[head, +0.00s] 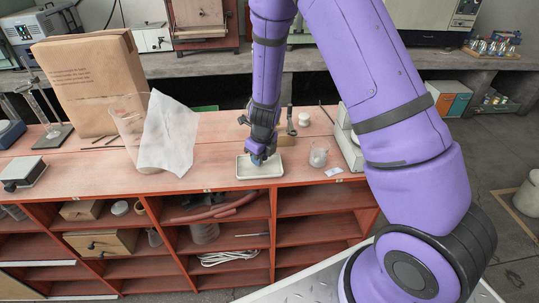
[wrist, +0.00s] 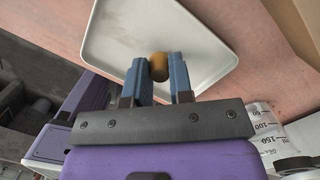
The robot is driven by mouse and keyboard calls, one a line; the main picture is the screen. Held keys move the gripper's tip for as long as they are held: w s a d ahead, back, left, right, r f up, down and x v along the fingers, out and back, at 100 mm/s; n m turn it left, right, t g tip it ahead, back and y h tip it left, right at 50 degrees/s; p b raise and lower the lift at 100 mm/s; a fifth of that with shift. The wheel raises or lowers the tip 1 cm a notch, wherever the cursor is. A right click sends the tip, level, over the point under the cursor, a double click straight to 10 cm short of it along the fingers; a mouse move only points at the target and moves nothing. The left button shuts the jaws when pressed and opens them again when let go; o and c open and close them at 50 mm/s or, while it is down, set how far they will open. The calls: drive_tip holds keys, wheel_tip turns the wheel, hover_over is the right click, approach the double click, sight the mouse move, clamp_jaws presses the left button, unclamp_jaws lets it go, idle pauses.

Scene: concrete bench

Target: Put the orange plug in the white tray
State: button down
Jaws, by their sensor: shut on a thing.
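In the wrist view the orange plug (wrist: 158,66) is a small orange-brown piece between my two blue fingertips. My gripper (wrist: 159,72) is shut on it. Both are over the white tray (wrist: 112,45), a shallow tray with a raised rim. In the head view the tray (head: 245,172) sits near the front edge of the bench, and my gripper (head: 258,160) points down over it. The plug is hidden there. I cannot tell whether the plug touches the tray floor.
A glass beaker (head: 319,157) stands right of the tray. A large clear beaker (head: 128,120) with a white sheet (head: 167,135) stands to the left, by a brown paper bag (head: 92,80). A white lidded piece (head: 304,118) lies behind. The bench between sheet and tray is clear.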

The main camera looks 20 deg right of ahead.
drive_tip(key=shift+f, duration=0.15)
drive_tip(key=c, duration=1)
unclamp_jaws()
drive_tip(key=s+d+r+n+y, duration=0.1)
drive_tip(key=s+r+n, duration=0.35)
drive_tip(key=r, duration=0.55)
drive_tip(key=s+d+r+n+t, duration=0.1)
drive_tip(key=s+r+n, duration=0.35)
drive_tip(key=r, duration=0.55)
drive_tip(key=s+d+r+n+y, duration=0.1)
drive_tip(key=s+r+n, duration=0.3)
drive_tip(key=r, duration=0.6)
drive_tip(key=s+d+r+n+t+h, duration=0.1)
drive_tip(key=s+r+n, duration=0.2)
drive_tip(key=s+n, duration=0.2)
drive_tip(key=s+d+r+n+h, duration=0.1)
drive_tip(key=s+r+n, duration=0.2)
drive_tip(key=s+n, duration=0.3)
drive_tip(key=s+d+r+n+t, duration=0.1)
drive_tip(key=s+r+n, duration=0.2)
drive_tip(key=s+n, duration=0.2)
drive_tip(key=shift+s+d+n+t+h, duration=0.3)
drive_tip(key=shift+n+h, duration=0.1)
drive_tip(key=shift+n, duration=0.4)
